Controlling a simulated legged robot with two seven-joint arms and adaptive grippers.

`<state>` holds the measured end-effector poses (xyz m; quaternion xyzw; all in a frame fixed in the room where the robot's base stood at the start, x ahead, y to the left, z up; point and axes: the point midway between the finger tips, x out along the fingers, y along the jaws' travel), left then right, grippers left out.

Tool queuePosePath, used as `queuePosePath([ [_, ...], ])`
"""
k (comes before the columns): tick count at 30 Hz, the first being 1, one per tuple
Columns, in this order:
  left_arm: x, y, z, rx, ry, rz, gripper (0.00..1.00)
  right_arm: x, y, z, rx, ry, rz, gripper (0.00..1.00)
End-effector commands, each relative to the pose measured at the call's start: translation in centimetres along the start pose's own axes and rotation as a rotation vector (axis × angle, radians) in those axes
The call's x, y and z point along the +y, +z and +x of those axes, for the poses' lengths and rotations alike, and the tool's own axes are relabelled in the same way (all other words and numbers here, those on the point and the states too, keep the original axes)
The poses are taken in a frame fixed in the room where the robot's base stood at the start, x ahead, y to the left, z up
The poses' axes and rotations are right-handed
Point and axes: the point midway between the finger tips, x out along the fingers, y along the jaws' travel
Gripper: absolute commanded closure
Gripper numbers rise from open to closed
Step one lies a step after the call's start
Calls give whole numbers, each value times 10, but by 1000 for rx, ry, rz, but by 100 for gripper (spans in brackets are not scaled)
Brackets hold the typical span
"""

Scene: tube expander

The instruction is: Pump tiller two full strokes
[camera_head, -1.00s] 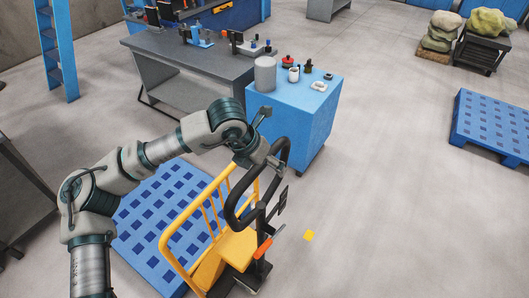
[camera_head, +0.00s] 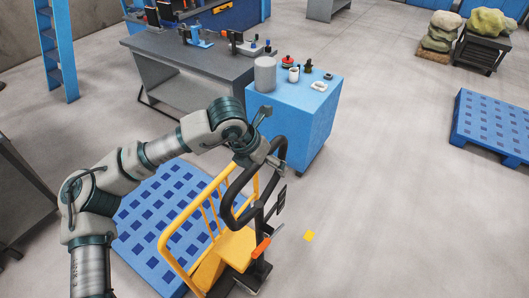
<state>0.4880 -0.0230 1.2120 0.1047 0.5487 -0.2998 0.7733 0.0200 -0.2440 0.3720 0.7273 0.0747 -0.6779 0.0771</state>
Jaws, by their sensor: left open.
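The tiller (camera_head: 229,205) is a black loop handle on a yellow pallet jack (camera_head: 236,246) with a yellow rail frame. It stands in the lower middle and leans to the upper right. My left gripper (camera_head: 273,160) is at the top of the loop, by its upper right bar. It is open, and I cannot tell whether its fingers touch the bar. An orange-red lever (camera_head: 262,246) sits low on the tiller's post. My right gripper does not show.
A blue pallet (camera_head: 150,215) lies on the floor under and left of the jack. A blue cabinet (camera_head: 308,125) with small items on top stands just behind the tiller. A grey workbench (camera_head: 190,62) is beyond.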

Motion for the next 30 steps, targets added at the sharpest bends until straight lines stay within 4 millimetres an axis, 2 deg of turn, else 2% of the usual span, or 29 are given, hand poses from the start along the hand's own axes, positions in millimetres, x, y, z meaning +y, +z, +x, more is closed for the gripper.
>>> queuePosePath([
  [8,-1,0,0,0,0,0,0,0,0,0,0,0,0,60],
  [18,-17,0,0,0,-1,2,0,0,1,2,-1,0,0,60],
  [30,-6,-1,0,0,-1,-1,0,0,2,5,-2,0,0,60],
])
